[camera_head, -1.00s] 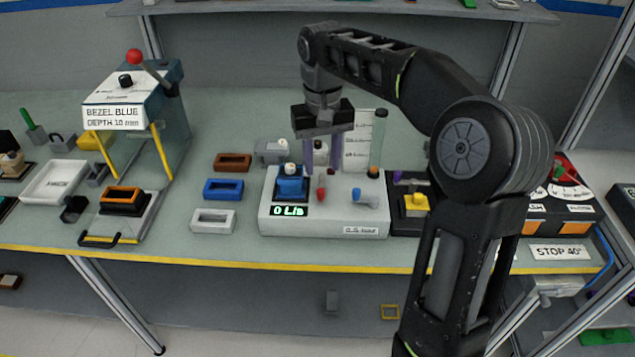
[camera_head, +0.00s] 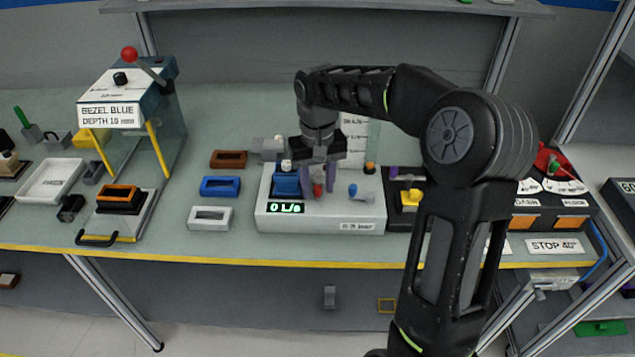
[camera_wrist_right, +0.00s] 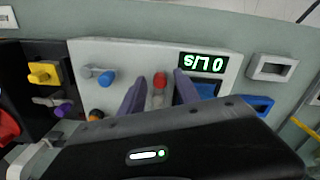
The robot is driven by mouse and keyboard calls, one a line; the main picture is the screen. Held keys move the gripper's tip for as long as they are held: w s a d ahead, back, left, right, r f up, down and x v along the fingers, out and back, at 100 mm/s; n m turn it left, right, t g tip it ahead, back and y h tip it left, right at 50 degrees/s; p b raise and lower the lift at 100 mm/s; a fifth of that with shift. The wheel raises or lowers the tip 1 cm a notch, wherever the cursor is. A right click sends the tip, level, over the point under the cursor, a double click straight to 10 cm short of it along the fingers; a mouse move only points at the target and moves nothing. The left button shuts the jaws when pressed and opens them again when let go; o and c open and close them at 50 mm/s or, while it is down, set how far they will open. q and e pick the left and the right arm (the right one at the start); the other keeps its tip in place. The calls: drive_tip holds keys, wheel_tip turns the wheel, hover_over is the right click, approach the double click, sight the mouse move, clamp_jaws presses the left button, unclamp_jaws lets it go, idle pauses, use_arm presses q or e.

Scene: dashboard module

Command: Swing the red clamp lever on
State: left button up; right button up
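The red clamp lever (camera_head: 318,190) stands on the white test unit (camera_head: 345,217), right of a blue block in a fixture (camera_head: 286,183). In the right wrist view the red lever (camera_wrist_right: 159,90) shows between the two purple fingers. My right gripper (camera_head: 318,182) points down at it with its fingers apart, one on each side. A narrow gap shows between the lever and each finger, so it is not gripped. The unit's green display (camera_head: 286,208) reads 0 L/s. My left gripper is in no view.
A blue-tipped lever (camera_head: 354,190) sits on the unit close to the right finger. Brown (camera_head: 228,159), blue (camera_head: 221,186) and white (camera_head: 210,218) frames lie to the left. A dark fixture with a yellow block (camera_head: 411,198) adjoins on the right.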

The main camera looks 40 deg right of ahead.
drive_tip(key=shift+c, duration=0.2)
clamp_jaws()
drive_tip(key=shift+d+n, duration=0.1)
drive_tip(key=shift+n, duration=0.2)
idle(0.3)
drive_tip(key=n, duration=0.1)
drive_tip(key=d+n, duration=0.1)
drive_tip(key=n, duration=0.1)
drive_tip(key=shift+s+d, duration=0.1)
drive_tip(key=shift+s, duration=0.25)
drive_tip(key=n, duration=0.2)
drive_tip(key=d+n, duration=0.1)
drive_tip(key=shift+d+r+n+p, duration=0.1)
drive_tip(key=shift+d+n+p, duration=0.1)
drive_tip(key=shift+n+p, duration=0.2)
drive_tip(key=n, duration=0.2)
drive_tip(key=d+n, duration=0.1)
drive_tip(key=d+n+p, duration=0.1)
drive_tip(key=n, duration=0.1)
drive_tip(key=shift+w+n, duration=0.2)
drive_tip(key=shift+n, duration=0.1)
drive_tip(key=shift+w+d+n+p, duration=0.2)
drive_tip(key=shift+d+n, duration=0.1)
drive_tip(key=shift+n, duration=0.55)
drive_tip(key=shift+w+d+n+p, duration=0.15)
drive_tip(key=shift+w+d+n, duration=0.1)
drive_tip(key=shift+n, duration=0.55)
drive_tip(key=shift+w+d+n+p, duration=0.2)
drive_tip(key=shift+d+n, duration=0.1)
drive_tip(key=shift+n, duration=0.55)
